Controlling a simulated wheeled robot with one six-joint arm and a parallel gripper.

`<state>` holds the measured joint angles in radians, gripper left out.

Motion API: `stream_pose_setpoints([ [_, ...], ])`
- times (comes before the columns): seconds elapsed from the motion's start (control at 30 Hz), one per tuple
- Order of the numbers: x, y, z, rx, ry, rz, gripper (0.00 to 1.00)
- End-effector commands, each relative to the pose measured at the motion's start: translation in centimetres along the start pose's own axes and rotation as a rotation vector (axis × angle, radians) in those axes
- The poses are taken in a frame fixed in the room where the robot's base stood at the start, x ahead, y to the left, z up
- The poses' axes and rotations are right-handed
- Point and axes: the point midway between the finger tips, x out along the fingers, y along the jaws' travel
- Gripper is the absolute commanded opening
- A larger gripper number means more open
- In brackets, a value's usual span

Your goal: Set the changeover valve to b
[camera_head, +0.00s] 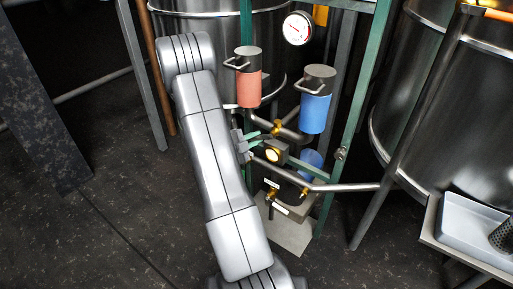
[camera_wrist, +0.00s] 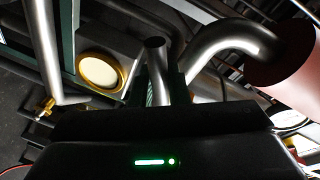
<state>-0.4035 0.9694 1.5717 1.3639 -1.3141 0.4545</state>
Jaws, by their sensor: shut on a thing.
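The changeover valve appears to be the dark block with a brass-ringed pale disc (camera_head: 272,154) on the pipework between the two filter canisters and the lower pipe. The brass-ringed disc also shows in the wrist view (camera_wrist: 102,73). My gripper (camera_head: 261,138) reaches in from the left, its green fingers just above and left of the disc. In the wrist view a short grey round-ended bar (camera_wrist: 156,58), apparently the valve's handle, stands between the fingers, and they are shut on it. The fingertips are mostly hidden by the gripper body. No position letter is legible.
A red canister (camera_head: 248,88) and a blue canister (camera_head: 315,108) hang above the valve. A gauge (camera_head: 297,28) is at the top. A slanted pipe (camera_head: 335,187) runs below. Steel tanks (camera_head: 425,90) flank the green frame. A grey tray (camera_head: 468,228) is at right. Floor at left is open.

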Motion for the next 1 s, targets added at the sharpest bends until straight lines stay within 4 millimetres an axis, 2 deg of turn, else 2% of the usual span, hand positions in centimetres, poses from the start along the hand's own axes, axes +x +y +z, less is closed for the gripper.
stream_pose_setpoints([
  [0.2, -0.2, -1.0, 0.0, 0.190, -0.039, 0.027, 0.00],
  [0.5, -0.4, -2.3, -0.5, 0.383, -0.079, 0.057, 0.00],
  [1.0, -0.5, -3.1, -0.9, 0.488, -0.100, 0.074, 0.00],
])
